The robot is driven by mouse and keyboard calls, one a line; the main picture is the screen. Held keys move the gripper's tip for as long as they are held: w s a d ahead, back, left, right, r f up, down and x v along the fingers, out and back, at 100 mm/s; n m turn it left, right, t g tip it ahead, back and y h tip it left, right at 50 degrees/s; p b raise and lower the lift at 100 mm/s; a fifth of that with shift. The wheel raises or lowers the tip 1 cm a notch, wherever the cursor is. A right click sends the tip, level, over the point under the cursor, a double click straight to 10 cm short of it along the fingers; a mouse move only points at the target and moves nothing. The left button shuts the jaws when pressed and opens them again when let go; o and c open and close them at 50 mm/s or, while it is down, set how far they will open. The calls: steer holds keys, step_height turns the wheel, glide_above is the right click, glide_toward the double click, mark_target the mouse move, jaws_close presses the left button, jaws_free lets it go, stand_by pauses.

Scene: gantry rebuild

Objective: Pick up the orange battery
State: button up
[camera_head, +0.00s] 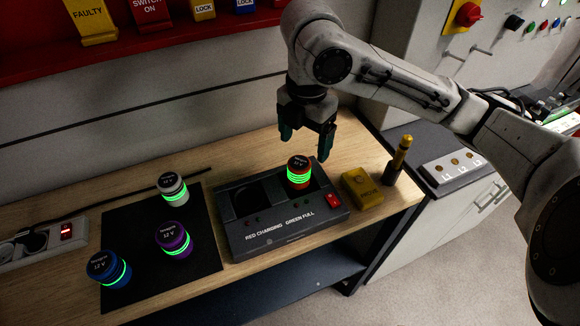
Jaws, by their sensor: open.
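The orange-red battery (299,172) stands upright in the right-hand slot of the dark charger (287,228). It has a dark top marked 12 V and glowing green rings. My gripper (305,146) points down just above and behind the battery in the picture. Its teal-tipped fingers are apart with nothing between them. I cannot tell how high the fingertips are above the battery. The charger's left slot looks empty.
A black mat (206,262) at left holds a white battery (172,188), a purple battery (174,239) and a blue battery (108,268). A yellow box (362,188) and a gold-tipped plug (401,158) stand right of the charger. A red shelf (150,45) overhangs the back.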

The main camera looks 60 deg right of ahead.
mark_target(299, 162)
step_height(299, 162, down, 4)
steer(key=shift+w+a+f, duration=0.1)
steer(key=shift+w+f, duration=0.1)
steer(key=shift+f, duration=1.3)
steer(key=shift+w+a+f, duration=0.1)
steer(key=shift+w+f, duration=0.1)
steer(key=shift+f, duration=1.3)
steer(key=shift+c, duration=0.5)
steer(key=c, duration=1.4)
steer(key=shift+r, duration=0.1)
steer(key=shift+c, duration=0.2)
steer(key=shift+r, duration=0.1)
